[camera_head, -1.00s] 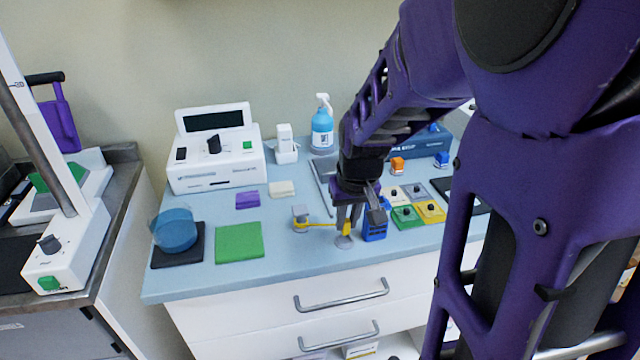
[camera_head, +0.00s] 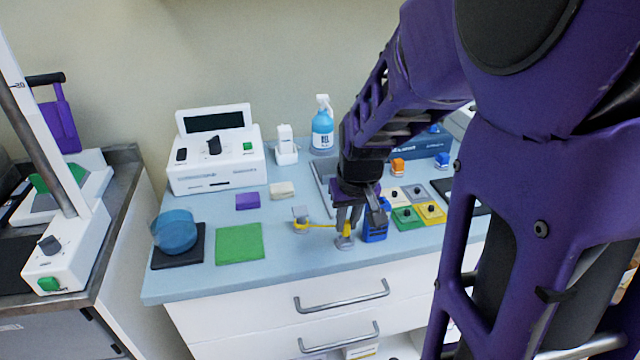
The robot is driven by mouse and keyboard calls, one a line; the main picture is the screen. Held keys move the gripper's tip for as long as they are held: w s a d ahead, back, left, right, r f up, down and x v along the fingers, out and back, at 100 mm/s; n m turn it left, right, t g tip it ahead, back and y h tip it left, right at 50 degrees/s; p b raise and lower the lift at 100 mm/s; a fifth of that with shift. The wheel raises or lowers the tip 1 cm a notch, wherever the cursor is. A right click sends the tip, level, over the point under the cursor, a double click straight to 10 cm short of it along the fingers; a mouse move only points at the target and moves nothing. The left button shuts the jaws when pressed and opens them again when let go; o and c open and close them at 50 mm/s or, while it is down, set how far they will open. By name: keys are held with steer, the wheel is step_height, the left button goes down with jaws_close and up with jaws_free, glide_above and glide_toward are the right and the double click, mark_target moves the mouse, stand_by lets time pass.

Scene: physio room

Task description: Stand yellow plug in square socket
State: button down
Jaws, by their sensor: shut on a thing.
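My gripper (camera_head: 348,226) points down near the front of the blue worktop (camera_head: 290,262). It is shut on the small yellow plug (camera_head: 347,231), which shows between and just below the fingers. A thin yellow lead runs left from it to a small grey and yellow piece (camera_head: 300,220) on the worktop. A small grey round piece (camera_head: 344,243) shows right under the plug; I cannot tell whether they touch. A blue block (camera_head: 375,233) stands close to the right of the fingers. I cannot make out which piece is the square socket; the gripper covers part of this area.
White, grey, green and yellow pads (camera_head: 431,212) with black knobs lie to the right. A green mat (camera_head: 239,244), a blue bowl (camera_head: 175,230) on a dark pad and a purple block (camera_head: 247,201) lie left. A white console (camera_head: 215,165) and spray bottle (camera_head: 322,130) stand behind.

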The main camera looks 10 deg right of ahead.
steer(key=shift+f+b, duration=0.45)
steer(key=shift+f, duration=0.65)
stand_by(0.3)
stand_by(0.3)
steer(key=shift+c, duration=1.3)
jaws_free()
steer(key=shift+r, duration=0.1)
steer(key=shift+r+p, duration=2.85)
steer(key=shift+r, duration=0.6)
steer(key=shift+a+f, duration=0.1)
